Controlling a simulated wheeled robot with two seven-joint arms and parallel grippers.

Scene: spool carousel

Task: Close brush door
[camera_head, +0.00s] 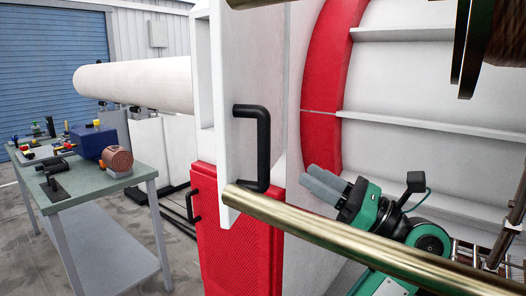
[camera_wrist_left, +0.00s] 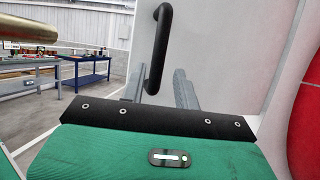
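A tall white door panel (camera_head: 222,90) stands near the middle of the head view, with a black bar handle (camera_head: 262,150) on it. I take this to be the brush door. My left gripper (camera_head: 322,182), green with grey fingers, is to the right of the handle and points toward it. In the left wrist view the black handle (camera_wrist_left: 160,50) rises ahead of the gripper (camera_wrist_left: 163,88), its lower end between the two spread grey fingers in the picture. The fingers are open and hold nothing. Whether they touch the handle cannot be told. My right gripper is not in view.
A brass rod (camera_head: 350,240) crosses in front of my left arm. A red panel (camera_head: 235,245) with a small handle sits below the white door. A curved red rim (camera_head: 320,90) is behind the gripper. A workbench (camera_head: 85,180) with tools stands at the left.

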